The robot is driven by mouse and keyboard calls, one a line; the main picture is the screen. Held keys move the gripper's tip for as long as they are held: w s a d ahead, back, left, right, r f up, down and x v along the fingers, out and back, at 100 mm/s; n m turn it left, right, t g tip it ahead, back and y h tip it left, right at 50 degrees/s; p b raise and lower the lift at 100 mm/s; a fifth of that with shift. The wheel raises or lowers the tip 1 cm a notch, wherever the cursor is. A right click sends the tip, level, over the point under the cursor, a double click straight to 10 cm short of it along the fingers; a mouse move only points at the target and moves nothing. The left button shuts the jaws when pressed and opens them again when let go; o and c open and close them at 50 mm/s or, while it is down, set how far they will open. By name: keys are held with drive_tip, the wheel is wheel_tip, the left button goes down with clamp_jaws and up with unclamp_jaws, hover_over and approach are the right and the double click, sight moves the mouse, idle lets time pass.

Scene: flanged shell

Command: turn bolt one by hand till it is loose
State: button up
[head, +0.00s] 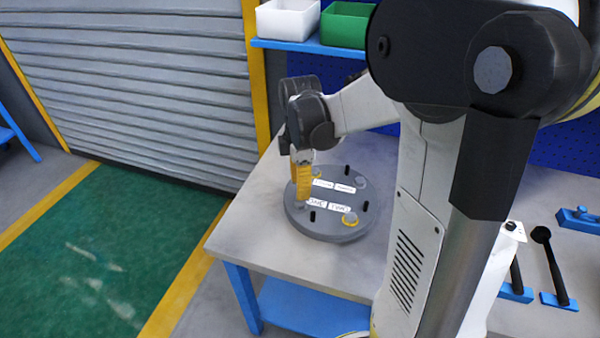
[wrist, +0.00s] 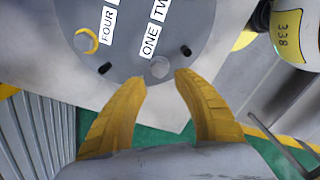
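The flanged shell's round grey cover (head: 372,222) lies on the bench. It also fills the top of the wrist view (wrist: 205,25). White labels read ONE (wrist: 150,40) and FOUR (wrist: 107,25), with a third partly cut off. Bolt one (wrist: 160,67), a grey head beside the ONE label, sits near the cover's edge. My gripper (wrist: 162,77) has its two yellow fingers apart, one tip on each side of bolt one, with a visible gap on both sides.
Another bolt (head: 350,218) with a yellow ring sits by the FOUR label. Short black studs (wrist: 104,68) stand up from the cover, one (wrist: 186,50) close to my right fingertip. The bench top (head: 250,225) is clear left of the cover. Bins (head: 288,18) stand on a shelf behind.

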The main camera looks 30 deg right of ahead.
sight(299, 203)
wheel_tip(299, 203, up, 6)
drive_tip(key=shift+f, duration=0.1)
idle(0.4)
drive_tip(key=s+a+r+m+t, duration=0.3)
drive_tip(key=s+a+m+t, duration=0.4)
drive_tip(key=s+a+m, duration=0.3)
drive_tip(key=a+m, duration=0.3)
drive_tip(key=shift+s+a+r+m, duration=0.15)
drive_tip(key=shift+s+a+m, duration=0.1)
drive_tip(key=shift+m, duration=0.15)
